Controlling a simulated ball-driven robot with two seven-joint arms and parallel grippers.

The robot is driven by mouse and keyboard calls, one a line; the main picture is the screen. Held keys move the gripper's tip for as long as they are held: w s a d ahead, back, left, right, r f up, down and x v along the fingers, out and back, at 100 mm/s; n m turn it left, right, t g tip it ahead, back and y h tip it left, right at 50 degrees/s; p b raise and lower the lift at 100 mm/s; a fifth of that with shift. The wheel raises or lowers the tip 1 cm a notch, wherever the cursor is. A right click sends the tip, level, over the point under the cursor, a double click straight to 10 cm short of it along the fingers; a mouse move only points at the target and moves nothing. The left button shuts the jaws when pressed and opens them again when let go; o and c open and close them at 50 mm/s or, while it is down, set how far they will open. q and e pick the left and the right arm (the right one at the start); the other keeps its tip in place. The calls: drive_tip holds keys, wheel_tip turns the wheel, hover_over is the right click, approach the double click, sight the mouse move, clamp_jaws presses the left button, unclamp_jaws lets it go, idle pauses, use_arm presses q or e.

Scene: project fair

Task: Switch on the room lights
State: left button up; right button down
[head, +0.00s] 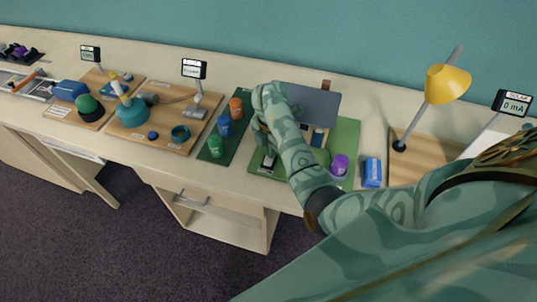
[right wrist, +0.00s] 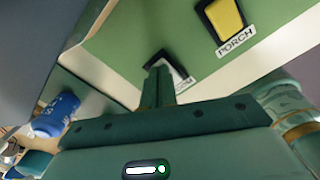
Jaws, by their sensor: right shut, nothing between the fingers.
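A green board (head: 350,134) on the bench carries a model house with a dark grey roof (head: 318,100). In the right wrist view, a yellow rocker switch (right wrist: 225,18) in a black frame has the label PORCH. A second black-framed switch (right wrist: 154,60) lies beside it; my fingers cover much of it and its label (right wrist: 182,76), of which only the end shows. My right gripper (head: 262,122) is shut and empty over the house side of the board, its fingertips (right wrist: 160,80) in front of that second switch. Whether they touch it I cannot tell. My left gripper is out of view.
Green, blue and orange containers (head: 223,126) stand on a dark green mat left of the board. A purple jar (head: 340,165) and a blue box (head: 371,173) are at its right. A yellow lamp (head: 448,83) stands further right. Wooden boards with apparatus (head: 160,134) fill the left.

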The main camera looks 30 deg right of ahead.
drive_tip(key=shift+f, duration=0.2)
drive_tip(key=shift+s+r, duration=0.1)
wheel_tip(320, 180, up, 7)
drive_tip(key=p, duration=0.6)
idle(0.4)
